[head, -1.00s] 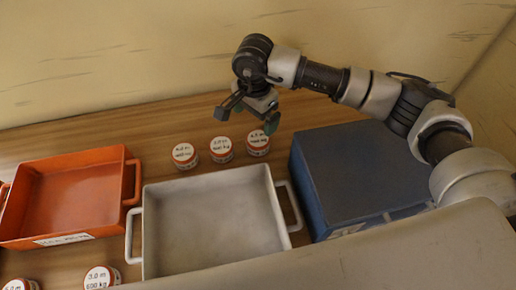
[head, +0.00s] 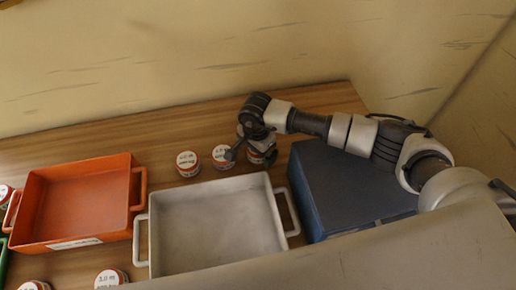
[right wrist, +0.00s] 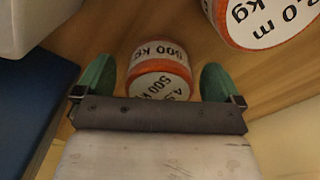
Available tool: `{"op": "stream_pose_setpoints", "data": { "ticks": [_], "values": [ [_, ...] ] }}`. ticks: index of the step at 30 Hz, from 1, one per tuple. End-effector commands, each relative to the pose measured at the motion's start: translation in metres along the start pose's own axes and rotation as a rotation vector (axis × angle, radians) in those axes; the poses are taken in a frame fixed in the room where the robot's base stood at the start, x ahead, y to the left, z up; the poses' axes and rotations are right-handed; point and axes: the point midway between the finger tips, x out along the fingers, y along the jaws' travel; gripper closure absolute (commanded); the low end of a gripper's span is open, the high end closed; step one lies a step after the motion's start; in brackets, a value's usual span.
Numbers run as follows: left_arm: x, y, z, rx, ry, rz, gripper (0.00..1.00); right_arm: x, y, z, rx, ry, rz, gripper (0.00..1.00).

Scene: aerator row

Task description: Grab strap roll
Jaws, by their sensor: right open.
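A short row of white-labelled strap rolls with orange-red edges stands behind the white tray in the head view, including the left roll (head: 188,163) and the middle roll (head: 222,157). My right gripper (head: 250,156) is over the right end of the row and largely covers the roll there. In the right wrist view, my right gripper (right wrist: 157,80) is open, with a green finger on each side of that strap roll (right wrist: 158,68), marked 500 kg. Whether the fingers touch it I cannot tell. Another roll (right wrist: 262,18), marked 2.0 m, stands at the upper right. My left gripper is not in view.
The white tray (head: 209,187) is empty, in front of the row. A blue box (head: 350,180) stands close on the right. An orange tray (head: 75,170) is at left. More rolls (head: 111,279) stand at the front left. The wooden table behind the row is clear.

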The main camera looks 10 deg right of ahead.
Motion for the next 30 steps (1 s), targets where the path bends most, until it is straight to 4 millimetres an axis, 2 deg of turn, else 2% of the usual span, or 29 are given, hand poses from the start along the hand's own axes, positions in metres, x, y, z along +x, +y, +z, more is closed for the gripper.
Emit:
{"op": "stream_pose_setpoints", "data": {
  "ticks": [3, 15, 23, 26, 30],
  "values": [
    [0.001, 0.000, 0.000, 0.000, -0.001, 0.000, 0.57, 0.000, 0.000, 0.000, 0.000, 0.000, 0.000, 0.02],
    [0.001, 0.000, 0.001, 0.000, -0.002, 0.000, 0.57, -0.001, -0.001, 0.000, 0.001, 0.000, -0.001, 0.61],
    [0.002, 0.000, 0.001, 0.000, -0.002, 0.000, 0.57, -0.004, -0.001, -0.001, 0.001, 0.000, -0.002, 0.61],
    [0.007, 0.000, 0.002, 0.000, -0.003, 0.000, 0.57, -0.015, -0.002, -0.001, 0.001, 0.000, -0.005, 0.61],
    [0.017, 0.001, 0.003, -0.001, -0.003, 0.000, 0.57, -0.042, -0.002, -0.001, 0.000, 0.002, -0.007, 0.61]
  ]
}}
